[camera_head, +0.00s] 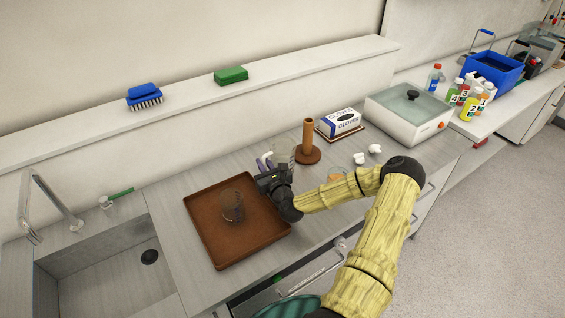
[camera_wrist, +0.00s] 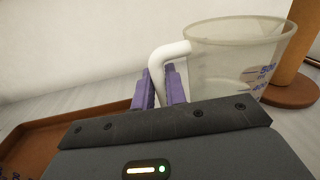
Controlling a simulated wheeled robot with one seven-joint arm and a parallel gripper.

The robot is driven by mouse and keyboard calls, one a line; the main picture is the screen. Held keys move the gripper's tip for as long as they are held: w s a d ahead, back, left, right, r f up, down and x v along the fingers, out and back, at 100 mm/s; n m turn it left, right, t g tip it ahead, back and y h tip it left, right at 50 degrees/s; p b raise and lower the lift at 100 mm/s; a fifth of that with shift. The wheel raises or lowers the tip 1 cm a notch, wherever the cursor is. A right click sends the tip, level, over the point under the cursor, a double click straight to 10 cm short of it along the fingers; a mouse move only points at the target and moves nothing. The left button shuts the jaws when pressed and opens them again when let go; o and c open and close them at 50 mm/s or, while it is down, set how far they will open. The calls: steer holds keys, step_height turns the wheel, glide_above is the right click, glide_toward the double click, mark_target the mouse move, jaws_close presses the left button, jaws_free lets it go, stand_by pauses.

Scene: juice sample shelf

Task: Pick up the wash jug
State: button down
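The wash jug is a translucent jug with blue volume marks and a white handle. It stands at the right of the wrist view (camera_wrist: 235,55). In the head view the jug (camera_head: 284,155) is partly hidden behind my gripper (camera_head: 268,166), just beyond the brown tray. In the wrist view the purple fingers of my gripper (camera_wrist: 160,88) are on either side of the jug's white handle, with almost no gap beside it. The gripper looks shut on the handle. The jug's base is hidden by the gripper body.
A brown tray (camera_head: 205,250) holding a clear beaker (camera_head: 232,206) lies left of my gripper. A wooden post on a round base (camera_head: 307,153) stands close behind the jug. Right of it are a gloves box (camera_head: 340,123) and a white lidded appliance (camera_head: 405,115). A sink (camera_head: 105,270) is at left.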

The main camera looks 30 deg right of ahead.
steer(key=shift+r, duration=0.1)
step_height(320, 180, up, 10)
steer(key=shift+f+b, duration=0.1)
steer(key=shift+b, duration=0.55)
stand_by(0.5)
